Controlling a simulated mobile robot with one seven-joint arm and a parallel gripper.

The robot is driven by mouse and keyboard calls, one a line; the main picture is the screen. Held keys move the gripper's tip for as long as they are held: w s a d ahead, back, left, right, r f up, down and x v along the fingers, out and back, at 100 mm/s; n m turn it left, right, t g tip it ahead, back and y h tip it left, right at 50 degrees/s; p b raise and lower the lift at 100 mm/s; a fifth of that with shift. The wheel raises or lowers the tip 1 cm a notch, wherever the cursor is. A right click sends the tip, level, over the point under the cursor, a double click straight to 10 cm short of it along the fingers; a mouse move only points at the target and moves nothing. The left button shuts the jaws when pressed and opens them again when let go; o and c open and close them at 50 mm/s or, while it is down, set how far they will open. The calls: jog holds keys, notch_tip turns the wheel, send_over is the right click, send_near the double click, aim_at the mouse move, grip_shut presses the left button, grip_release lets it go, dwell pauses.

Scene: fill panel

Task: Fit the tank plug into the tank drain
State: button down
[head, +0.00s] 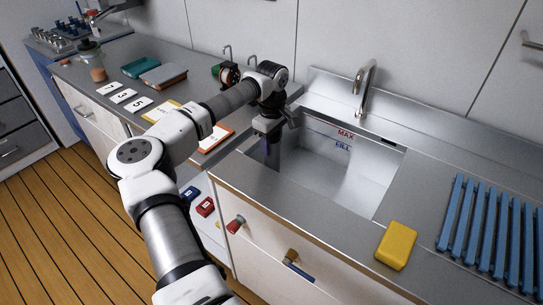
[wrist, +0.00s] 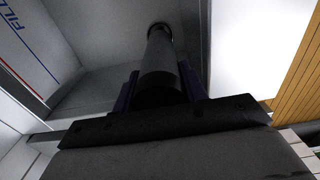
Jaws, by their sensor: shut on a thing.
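The tank is the steel sink (head: 362,178) in the counter, with MAX and FILL marks on its back wall. My gripper (head: 272,158) points down inside its left end. In the wrist view, my gripper (wrist: 160,92) is shut on a dark grey cylinder (wrist: 160,62), which I take to be the tank plug. The cylinder's far end reaches toward the tank floor at a dark round rim (wrist: 159,30). I cannot tell whether this rim is the drain or part of the plug, nor whether the plug is seated. The head view does not show the drain.
A faucet (head: 366,88) stands behind the tank. A yellow sponge (head: 396,245) lies on the front right counter, beside a blue rack (head: 492,235). The tank walls stand close around my gripper.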

aim_at(272, 159)
jog(key=shift+f+p, duration=0.6)
jog(key=shift+f, duration=2.5)
jog(key=shift+f, duration=0.25)
jog(key=c, duration=0.8)
grip_release()
jog(key=shift+r, duration=0.1)
